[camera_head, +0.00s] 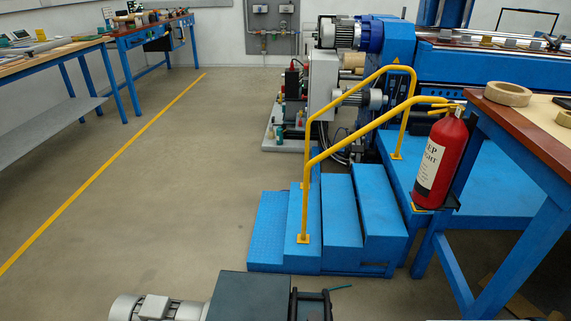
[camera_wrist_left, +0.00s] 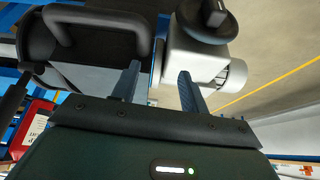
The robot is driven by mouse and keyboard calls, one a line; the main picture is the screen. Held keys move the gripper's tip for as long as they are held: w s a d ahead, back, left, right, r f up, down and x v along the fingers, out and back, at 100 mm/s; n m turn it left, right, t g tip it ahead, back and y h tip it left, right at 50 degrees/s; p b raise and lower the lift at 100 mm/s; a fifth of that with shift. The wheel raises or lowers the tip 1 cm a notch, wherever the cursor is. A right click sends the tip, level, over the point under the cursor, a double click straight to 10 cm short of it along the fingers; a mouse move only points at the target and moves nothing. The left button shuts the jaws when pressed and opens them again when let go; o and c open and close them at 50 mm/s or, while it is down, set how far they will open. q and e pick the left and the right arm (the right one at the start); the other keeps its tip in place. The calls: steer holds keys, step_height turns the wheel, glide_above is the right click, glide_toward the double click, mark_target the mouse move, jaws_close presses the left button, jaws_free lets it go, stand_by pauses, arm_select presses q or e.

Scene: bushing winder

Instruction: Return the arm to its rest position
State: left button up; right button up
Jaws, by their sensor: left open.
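My left gripper (camera_wrist_left: 159,68) shows in the left wrist view with its two blue-grey fingers apart and nothing held between them. Beyond and around the fingers are a black loop handle (camera_wrist_left: 148,42) and a light grey motor-like part (camera_wrist_left: 192,62); I cannot tell whether the fingers touch either.
Blue steps (camera_head: 268,230) with a yellow handrail (camera_head: 305,195) stand ahead, beside the blue machine (camera_head: 398,55). A red fire extinguisher (camera_head: 440,160) is by the right-hand table (camera_head: 520,135). Workbenches (camera_head: 50,62) line the left. The floor (camera_head: 170,180) between is clear.

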arm_select(q)
steer(key=s+a+g, duration=0.2)
steer(key=s, duration=0.3)
steer(key=w+d+t, duration=0.1)
steer(key=w+t, duration=0.1)
steer(key=w+d+r+t+h, duration=0.1)
steer(key=w+d+t, duration=0.1)
steer(key=w+d+t+h, duration=0.1)
steer(key=w+t, duration=0.1)
steer(key=shift+d+r+m, duration=0.25)
steer(key=shift+d+m, duration=0.05)
steer(key=shift+d, duration=0.1)
step_height(320, 180, up, 8)
steer(key=w+d+t+p, duration=0.1)
steer(key=d+p, duration=0.1)
steer(key=p, duration=1.4)
steer(key=shift+r+m+h+p, duration=0.15)
steer(key=shift+m+h+p, duration=0.15)
steer(key=shift+h, duration=0.1)
arm_select(e)
step_height(320, 180, up, 4)
steer(key=g, duration=0.3)
steer(key=shift+w+n+h, duration=0.15)
steer(key=shift+n+h, duration=0.25)
arm_select(q)
steer(key=shift+d, duration=0.1)
arm_select(e)
steer(key=shift+f, duration=0.1)
